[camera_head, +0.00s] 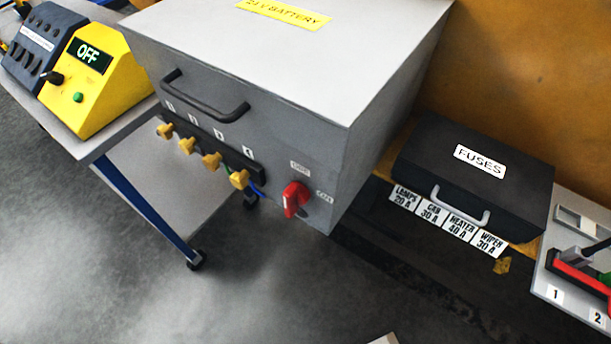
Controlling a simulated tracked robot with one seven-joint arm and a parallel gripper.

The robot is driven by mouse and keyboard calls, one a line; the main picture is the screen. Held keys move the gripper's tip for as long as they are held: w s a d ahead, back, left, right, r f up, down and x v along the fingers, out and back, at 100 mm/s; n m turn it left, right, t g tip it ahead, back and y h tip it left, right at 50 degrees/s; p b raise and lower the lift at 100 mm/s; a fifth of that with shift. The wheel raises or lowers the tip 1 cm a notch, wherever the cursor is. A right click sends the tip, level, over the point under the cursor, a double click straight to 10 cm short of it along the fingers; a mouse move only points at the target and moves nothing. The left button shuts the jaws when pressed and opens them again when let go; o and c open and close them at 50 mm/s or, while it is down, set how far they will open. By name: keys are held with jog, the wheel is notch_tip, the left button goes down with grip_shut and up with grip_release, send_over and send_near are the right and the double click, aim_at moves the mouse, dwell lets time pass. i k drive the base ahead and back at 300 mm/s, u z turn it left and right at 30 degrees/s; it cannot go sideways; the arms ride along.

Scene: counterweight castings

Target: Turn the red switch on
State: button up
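The red switch (292,200) is on the front face of the grey battery box (270,160), near its lower right corner. Its handle stands roughly upright. A label (300,168) that seems to read OFF is above it, and a label (324,196) that seems to read ON is to its right. Nothing touches the switch or covers it. My gripper cannot be made out in this view.
Several yellow plugs (187,146) and a dark handle (205,100) are on the box front, left of the switch. A yellow unit reading OFF (97,80) stands on a trolley (120,130). A black fuse box (475,175) is at right. Floor in front is clear.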

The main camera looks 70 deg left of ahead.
aim_at(296, 193)
jog(key=u, duration=0.05)
jog(key=i, duration=0.15)
jog(key=u, duration=2.8)
jog(key=k, duration=0.85)
jog(key=u, duration=0.2)
jog(key=i, duration=0.85)
jog(key=z, duration=0.1)
